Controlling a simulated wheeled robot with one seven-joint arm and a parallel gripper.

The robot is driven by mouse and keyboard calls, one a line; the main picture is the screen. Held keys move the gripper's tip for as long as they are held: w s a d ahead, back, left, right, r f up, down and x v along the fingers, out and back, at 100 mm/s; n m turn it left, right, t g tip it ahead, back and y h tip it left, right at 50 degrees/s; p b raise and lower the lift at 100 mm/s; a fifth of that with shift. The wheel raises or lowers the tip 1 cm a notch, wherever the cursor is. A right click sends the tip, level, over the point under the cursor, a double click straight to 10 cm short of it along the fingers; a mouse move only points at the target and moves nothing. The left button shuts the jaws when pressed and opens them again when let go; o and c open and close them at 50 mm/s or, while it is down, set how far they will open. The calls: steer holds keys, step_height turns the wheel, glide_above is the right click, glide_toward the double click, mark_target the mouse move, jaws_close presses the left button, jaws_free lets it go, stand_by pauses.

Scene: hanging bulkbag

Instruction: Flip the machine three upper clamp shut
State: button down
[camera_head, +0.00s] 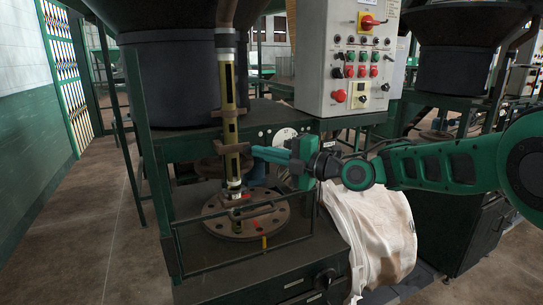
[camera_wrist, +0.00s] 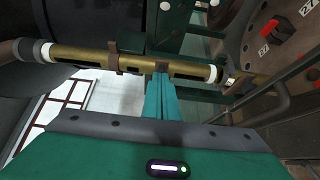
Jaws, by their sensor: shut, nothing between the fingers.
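A brass-coloured pole (camera_head: 229,95) stands upright over a round flange plate (camera_head: 255,218). The pole runs across the wrist view (camera_wrist: 85,55), carrying small brown clamp-like brackets. One bracket (camera_head: 232,148) is at my fingertips' height in the head view; another (camera_wrist: 116,55) shows left of my fingers in the wrist view. I cannot tell which is the upper clamp, or whether it is open. My gripper (camera_head: 256,152) reaches in from the right, shut and empty. Its fingertips (camera_wrist: 161,75) overlap the pole in the wrist view; contact is unclear.
A grey control box (camera_head: 345,60) with buttons hangs above my gripper. A large dark hopper (camera_head: 170,75) is behind the pole. A low rail (camera_head: 245,258) fronts the flange plate. A white bulk bag (camera_head: 370,225) bulges below my arm. Open floor (camera_head: 90,235) lies at left.

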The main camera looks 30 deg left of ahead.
steer(key=shift+w+a+r, duration=0.1)
steer(key=shift+w+a, duration=0.05)
steer(key=shift+w, duration=0.35)
steer(key=shift+w+a+r, duration=0.1)
steer(key=shift+w, duration=0.4)
steer(key=shift+a, duration=0.1)
